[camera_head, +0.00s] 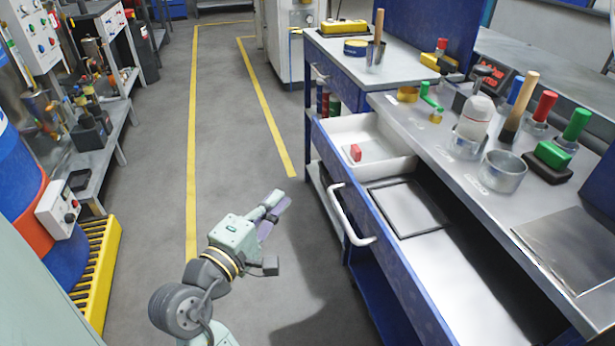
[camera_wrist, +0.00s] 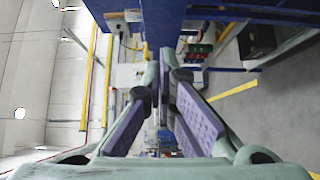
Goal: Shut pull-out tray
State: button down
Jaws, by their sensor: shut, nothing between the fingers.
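The pull-out tray (camera_head: 420,268) is a long blue-fronted drawer under the grey workbench at right in the head view. It stands pulled out, with its pale interior showing. Its curved white handle (camera_head: 350,218) is on the blue front. My gripper (camera_head: 275,206) is to the left of the drawer front, over the floor, apart from the handle. It is shut and empty. In the wrist view, its purple finger pads flank the middle (camera_wrist: 158,100), and a blue surface crosses the top.
The bench top (camera_head: 385,105) holds a metal cup (camera_head: 502,171), a bottle (camera_head: 475,117), brushes and coloured-handled tools above the drawer. A blue and red barrel (camera_head: 40,205) on a yellow pallet (camera_head: 98,265) stands at left. Floor with yellow lines is clear between.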

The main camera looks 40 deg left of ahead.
jog(key=p, duration=0.2)
send_near(329, 157)
jog(key=w+a, duration=0.2)
jog(key=a, duration=0.1)
jog(key=shift+w+d, duration=1.25)
jog(key=shift+d, duration=0.05)
